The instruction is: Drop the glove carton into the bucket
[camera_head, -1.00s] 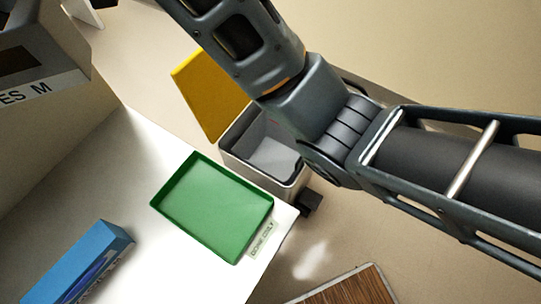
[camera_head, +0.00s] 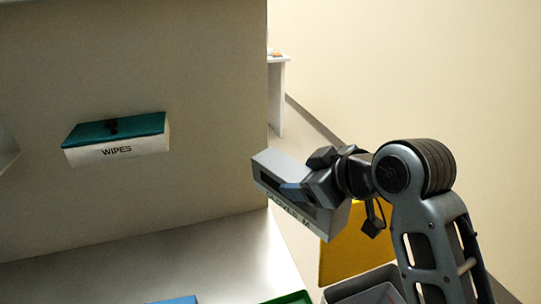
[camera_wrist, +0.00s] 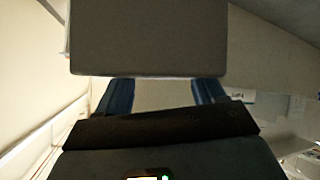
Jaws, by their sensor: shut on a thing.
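The grey glove carton (camera_head: 290,198), with a lettered front and a dark slot, is held tilted in the air in the head view. My gripper (camera_head: 300,192) is shut on it. In the wrist view the carton's grey face (camera_wrist: 150,40) fills the top middle, in front of the blue fingers of my gripper (camera_wrist: 163,95). The grey bucket (camera_head: 342,284) is at the bottom edge of the head view, partly cut off and partly hidden by my arm. Its yellow lid (camera_head: 345,248) stands up behind it. The carton is above and left of the bucket, apart from it.
A green tray (camera_head: 290,298) and a blue box (camera_head: 178,300) just show on the pale worktop (camera_head: 180,265) at the bottom. A teal-topped wipes box (camera_head: 118,140) is at the grey wall panel on the left. A white table (camera_head: 277,90) stands farther back.

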